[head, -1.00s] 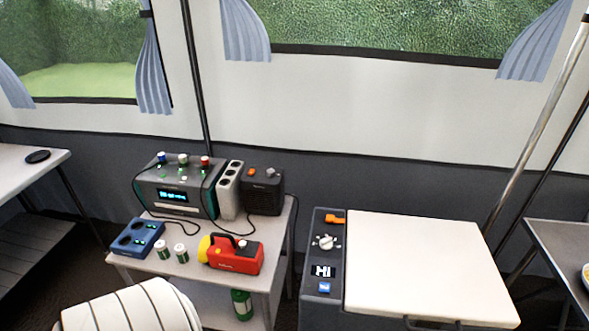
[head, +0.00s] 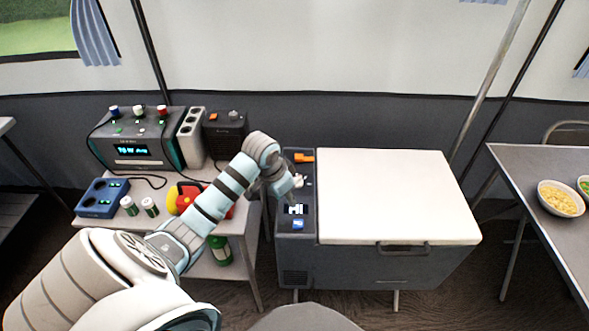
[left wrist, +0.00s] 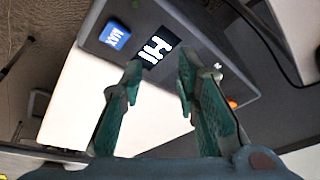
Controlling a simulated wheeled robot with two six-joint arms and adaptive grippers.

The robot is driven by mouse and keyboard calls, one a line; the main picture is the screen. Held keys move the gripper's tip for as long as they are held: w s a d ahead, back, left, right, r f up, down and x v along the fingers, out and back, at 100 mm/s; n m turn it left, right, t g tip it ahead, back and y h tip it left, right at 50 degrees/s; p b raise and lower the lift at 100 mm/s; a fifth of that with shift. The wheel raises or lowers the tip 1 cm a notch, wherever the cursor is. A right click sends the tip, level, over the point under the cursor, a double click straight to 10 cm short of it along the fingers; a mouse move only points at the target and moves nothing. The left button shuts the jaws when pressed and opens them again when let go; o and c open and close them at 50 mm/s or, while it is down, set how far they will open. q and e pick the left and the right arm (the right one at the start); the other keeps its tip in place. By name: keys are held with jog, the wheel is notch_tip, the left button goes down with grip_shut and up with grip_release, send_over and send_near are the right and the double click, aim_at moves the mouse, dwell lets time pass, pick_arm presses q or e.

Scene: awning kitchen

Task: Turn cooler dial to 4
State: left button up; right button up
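The cooler (head: 365,262) is a dark grey box with a white lid. Its control strip has an orange switch (head: 304,157), a pale dial (head: 308,181), a display reading HI (head: 296,209) and a blue button (head: 298,225). My left gripper (head: 297,183) is over the strip and hides much of the dial; its number cannot be read. In the left wrist view my left gripper (left wrist: 159,62) has its two green fingers apart, with nothing between them. The display (left wrist: 158,48) and the blue MAX button (left wrist: 115,35) show there. Contact with the dial cannot be told.
Left of the cooler, a small table holds a power station (head: 130,150), a blue charger (head: 101,197) and a red and yellow torch (head: 183,196) partly behind my arm. At right, a table (head: 530,180) holds a food bowl (head: 560,198).

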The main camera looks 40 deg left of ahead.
aim_at(296, 179)
pick_arm(q)
jog(key=w+a+r, duration=0.5)
jog(key=a+r, duration=0.1)
jog(key=r, duration=0.2)
jog(key=shift+n+t+h, duration=0.3)
jog(key=shift+n, duration=0.1)
jog(key=b+x, duration=0.5)
jog(key=x, duration=0.9)
jog(key=shift+r, duration=0.1)
grip_shut()
